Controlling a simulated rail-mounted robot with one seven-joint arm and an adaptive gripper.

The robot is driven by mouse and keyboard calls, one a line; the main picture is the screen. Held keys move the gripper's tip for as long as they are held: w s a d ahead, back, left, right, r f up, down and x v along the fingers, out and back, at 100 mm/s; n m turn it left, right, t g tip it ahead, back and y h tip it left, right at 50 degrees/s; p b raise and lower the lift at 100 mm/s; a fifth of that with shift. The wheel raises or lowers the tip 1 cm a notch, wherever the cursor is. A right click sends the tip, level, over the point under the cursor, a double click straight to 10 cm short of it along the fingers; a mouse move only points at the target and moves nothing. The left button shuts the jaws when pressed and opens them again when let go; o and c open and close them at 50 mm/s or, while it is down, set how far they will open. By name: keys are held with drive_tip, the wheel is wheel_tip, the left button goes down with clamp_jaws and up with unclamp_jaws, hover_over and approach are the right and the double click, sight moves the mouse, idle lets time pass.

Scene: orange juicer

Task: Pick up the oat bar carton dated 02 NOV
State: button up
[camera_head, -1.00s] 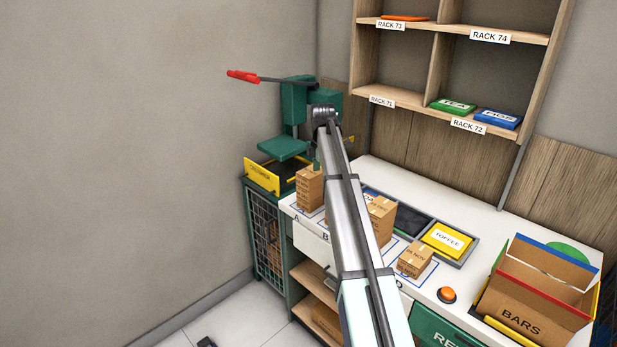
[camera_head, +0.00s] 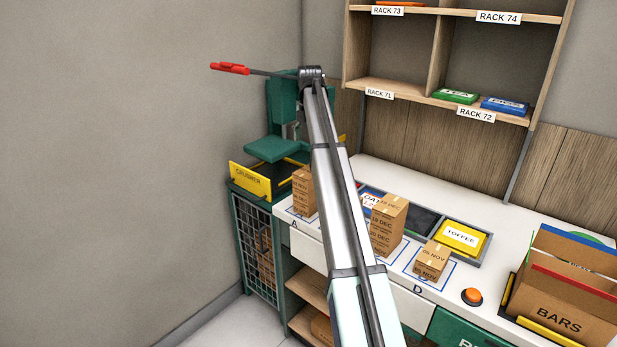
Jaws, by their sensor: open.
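A small, low one (camera_head: 432,263) stands on the blue-outlined spot by mark D. Its date ends in NOV; the day is blurred and I cannot tell whether it is 02. My arm crosses in front of the counter, hiding the part between the left and middle cartons. My gripper's fingers do not show.
A green crusher (camera_head: 274,150) with a red-handled lever (camera_head: 230,68) stands behind the left end. Trays behind the cartons include a yellow TOFFEE pack (camera_head: 459,238). An orange button (camera_head: 472,296) and a BARS box (camera_head: 560,300) are at right. A shelf rack (camera_head: 410,94) hangs above.

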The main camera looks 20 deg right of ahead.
sight(309, 171)
wheel_tip(309, 171, down, 7)
drive_tip(key=shift+f+p, duration=0.15)
drive_tip(key=shift+p, duration=0.75)
drive_tip(key=shift+s+a+f+p, duration=0.1)
drive_tip(key=shift+s+f+p, duration=0.1)
drive_tip(key=shift+f+p, duration=0.7)
drive_tip(key=shift+s+a+f+p, duration=0.15)
drive_tip(key=shift+f+p, duration=0.2)
drive_tip(key=shift+f, duration=1.05)
drive_tip(key=shift+d+f, duration=0.1)
drive_tip(key=shift+f, duration=0.25)
drive_tip(key=c, duration=1.2)
